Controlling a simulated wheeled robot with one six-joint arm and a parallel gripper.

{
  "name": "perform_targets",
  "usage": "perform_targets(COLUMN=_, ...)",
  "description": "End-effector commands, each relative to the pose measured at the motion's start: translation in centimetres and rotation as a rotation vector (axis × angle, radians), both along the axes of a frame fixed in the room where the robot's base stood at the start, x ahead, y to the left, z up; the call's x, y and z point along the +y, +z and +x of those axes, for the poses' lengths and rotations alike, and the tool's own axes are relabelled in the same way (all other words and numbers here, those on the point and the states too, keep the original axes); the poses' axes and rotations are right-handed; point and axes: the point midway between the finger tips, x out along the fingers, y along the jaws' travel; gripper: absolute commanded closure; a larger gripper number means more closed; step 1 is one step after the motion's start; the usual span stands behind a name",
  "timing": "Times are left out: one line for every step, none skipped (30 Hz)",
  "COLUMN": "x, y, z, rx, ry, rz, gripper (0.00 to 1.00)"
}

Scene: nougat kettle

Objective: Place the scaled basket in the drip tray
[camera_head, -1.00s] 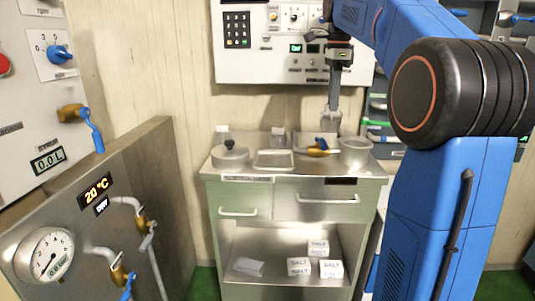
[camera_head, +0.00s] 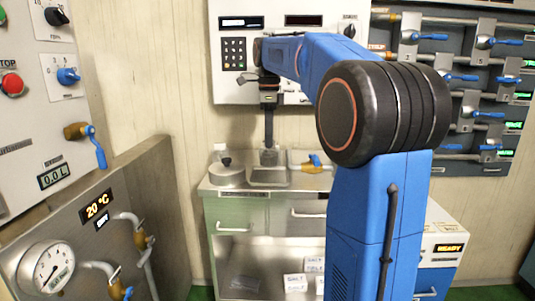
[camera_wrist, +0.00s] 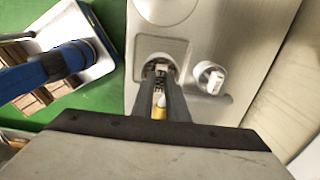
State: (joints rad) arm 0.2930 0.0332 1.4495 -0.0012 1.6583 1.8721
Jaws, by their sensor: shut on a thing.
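The drip tray (camera_head: 268,178) is a shallow square metal tray on the steel counter, right of a lidded pot. My gripper (camera_head: 268,144) points down over the tray with its long dark fingers shut on the scaled basket (camera_head: 268,157), a small grey mesh-like cup. In the wrist view my gripper (camera_wrist: 160,82) reaches to the basket (camera_wrist: 157,64), which appears within the outline of the drip tray (camera_wrist: 178,45). The fingers hide part of the basket. I cannot tell whether its base touches the tray floor.
A lidded metal pot (camera_head: 226,174) stands left of the tray. A brass valve with a blue handle (camera_head: 314,163) is to the right. A white-topped item (camera_wrist: 210,77) sits just behind the tray. A wall control panel (camera_head: 240,60) rises behind the counter.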

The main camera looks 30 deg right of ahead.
Motion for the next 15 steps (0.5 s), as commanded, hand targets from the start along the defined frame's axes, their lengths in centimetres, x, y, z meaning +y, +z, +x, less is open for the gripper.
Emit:
perform_targets(x=0.0, y=-0.2, z=0.0, rx=0.000, ry=0.000, rz=0.000, gripper=1.00)
perform_targets(x=0.0, y=-0.4, z=0.0, rx=0.000, ry=0.000, rz=0.000, gripper=1.00)
perform_targets(x=0.0, y=-0.6, z=0.0, rx=0.001, ry=0.000, rz=0.001, gripper=1.00)
perform_targets(x=0.0, y=-0.8, z=0.0, rx=0.002, ry=0.000, rz=0.001, gripper=1.00)
perform_targets(x=0.0, y=-1.0, z=0.0, rx=0.002, ry=0.000, rz=0.001, gripper=1.00)
perform_targets(x=0.0, y=-1.4, z=0.0, rx=0.001, ry=0.000, rz=0.001, gripper=1.00)
perform_targets(x=0.0, y=-1.8, z=0.0, rx=0.001, ry=0.000, rz=0.001, gripper=1.00)
perform_targets(x=0.0, y=-2.2, z=-0.1, rx=0.002, ry=0.000, rz=0.000, gripper=1.00)
perform_targets(x=0.0, y=-2.8, z=-0.1, rx=0.002, ry=0.000, rz=0.000, gripper=1.00)
perform_targets(x=0.0, y=-3.2, z=-0.1, rx=0.001, ry=0.000, rz=0.001, gripper=1.00)
perform_targets(x=0.0, y=-3.6, z=-0.1, rx=0.002, ry=0.000, rz=0.000, gripper=1.00)
perform_targets(x=0.0, y=-4.1, z=-0.1, rx=0.001, ry=0.000, rz=0.001, gripper=1.00)
perform_targets(x=0.0, y=-4.3, z=-0.1, rx=0.000, ry=0.000, rz=0.000, gripper=1.00)
perform_targets(x=0.0, y=-4.4, z=0.0, rx=0.000, ry=0.000, rz=0.000, gripper=1.00)
perform_targets(x=0.0, y=-4.5, z=0.0, rx=0.000, ry=0.000, rz=0.000, gripper=1.00)
